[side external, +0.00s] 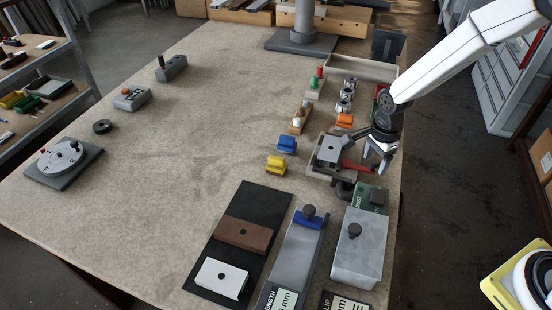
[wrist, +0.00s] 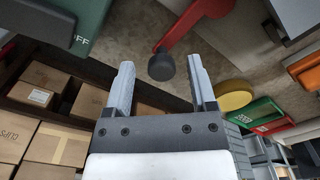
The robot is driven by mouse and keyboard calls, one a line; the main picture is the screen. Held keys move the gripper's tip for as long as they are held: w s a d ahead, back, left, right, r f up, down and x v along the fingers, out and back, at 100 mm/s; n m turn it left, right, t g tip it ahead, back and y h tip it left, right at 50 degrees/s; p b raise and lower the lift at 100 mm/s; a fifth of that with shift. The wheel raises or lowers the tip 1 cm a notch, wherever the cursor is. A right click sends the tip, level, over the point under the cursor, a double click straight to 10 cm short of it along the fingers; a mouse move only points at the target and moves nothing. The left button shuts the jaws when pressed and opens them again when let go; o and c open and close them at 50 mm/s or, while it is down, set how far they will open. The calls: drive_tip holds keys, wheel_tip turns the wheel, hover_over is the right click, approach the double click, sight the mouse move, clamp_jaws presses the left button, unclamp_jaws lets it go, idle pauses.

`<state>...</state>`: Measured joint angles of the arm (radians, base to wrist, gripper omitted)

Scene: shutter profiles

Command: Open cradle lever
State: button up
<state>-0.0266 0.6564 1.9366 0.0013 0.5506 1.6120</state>
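The cradle (side external: 315,165) stands near the right edge of the table, with a grey block (side external: 329,150) on it. Its red lever (side external: 354,167) points right, towards my gripper (side external: 380,164). In the wrist view the red lever (wrist: 190,27) comes down from the top and ends in a dark round knob (wrist: 162,67). My gripper (wrist: 161,72) is open, with its two fingers apart and the knob showing in the gap between the tips. I cannot tell whether the knob is within the fingers' reach or beyond them. Nothing is held.
A green box (side external: 371,197) and a grey block with a dark knob (side external: 358,247) stand in front of the cradle. Blue (side external: 287,145), yellow (side external: 277,165) and orange (side external: 345,120) pieces lie nearby.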

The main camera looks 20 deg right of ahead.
sight(375, 162)
drive_tip(key=shift+r, duration=3.9)
drive_tip(key=s+d+r+n+t, duration=0.1)
drive_tip(key=s+n+t, duration=0.1)
drive_tip(key=s+n, duration=1.1)
drive_tip(key=n, duration=0.5)
drive_tip(key=shift+s+r+t, duration=0.3)
drive_tip(key=shift+s, duration=0.1)
